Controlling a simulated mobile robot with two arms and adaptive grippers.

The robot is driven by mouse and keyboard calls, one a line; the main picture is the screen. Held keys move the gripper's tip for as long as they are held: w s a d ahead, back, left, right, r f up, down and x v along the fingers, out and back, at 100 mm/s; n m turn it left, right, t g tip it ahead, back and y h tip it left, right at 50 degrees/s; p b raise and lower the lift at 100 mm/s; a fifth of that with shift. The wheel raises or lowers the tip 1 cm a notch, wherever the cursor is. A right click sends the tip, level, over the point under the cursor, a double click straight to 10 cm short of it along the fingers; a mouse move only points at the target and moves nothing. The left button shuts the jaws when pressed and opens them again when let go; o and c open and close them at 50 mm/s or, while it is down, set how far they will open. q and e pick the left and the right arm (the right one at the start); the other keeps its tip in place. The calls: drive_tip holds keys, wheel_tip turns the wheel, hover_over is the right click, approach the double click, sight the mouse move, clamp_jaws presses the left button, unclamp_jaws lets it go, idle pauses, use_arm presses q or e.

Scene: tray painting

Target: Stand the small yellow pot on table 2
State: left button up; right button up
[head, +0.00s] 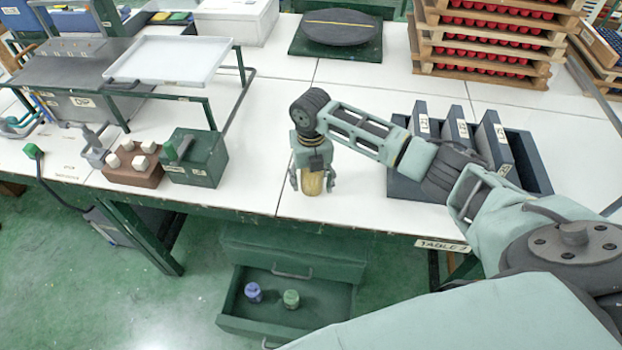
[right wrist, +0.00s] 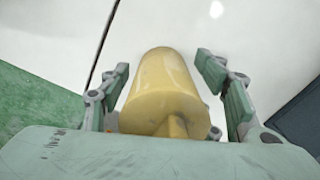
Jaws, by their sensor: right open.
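The small yellow pot (head: 312,184) is at the surface of the white table 2 (head: 355,208), near its front edge. It looks roughly upright; its exact contact with the table is hard to see. My right gripper (head: 312,180) points down over it, with a finger on each side. In the right wrist view the pot (right wrist: 165,85) is between the open fingers of the right gripper (right wrist: 165,80), with a visible gap on the right; the left finger is close beside it. My left gripper is not in view.
An open green drawer (head: 240,322) below the table holds a purple pot (head: 253,292) and a green pot (head: 291,299). A dark divided rack (head: 525,160) stands right of the gripper. A green box (head: 205,165) and brown block (head: 128,172) stand left. Table between is clear.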

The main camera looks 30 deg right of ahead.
wheel_tip(320, 180, up, 12)
drive_tip(key=shift+r+b, duration=0.1)
drive_tip(key=shift+b, duration=0.4)
idle(0.3)
